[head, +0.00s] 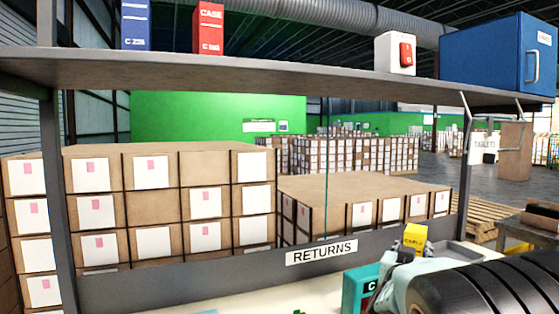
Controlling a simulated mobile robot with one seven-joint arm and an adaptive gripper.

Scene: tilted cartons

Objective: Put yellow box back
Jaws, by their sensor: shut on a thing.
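The yellow box (414,237) is a small carton with dark print on its front. It is in the lower right of the head view, in front of the grey shelf rail. My gripper (404,256) is at its lower part and is shut on it. The fingertips are small and partly hidden, and the box's lower end is covered by my gripper and arm.
A teal box (358,290) stands close left of my gripper. A grey rail with a RETURNS label (321,252) runs behind the pale work surface (250,298). The upper shelf (250,68) holds a blue box (136,25), a red box (208,27) and a blue cabinet (497,55).

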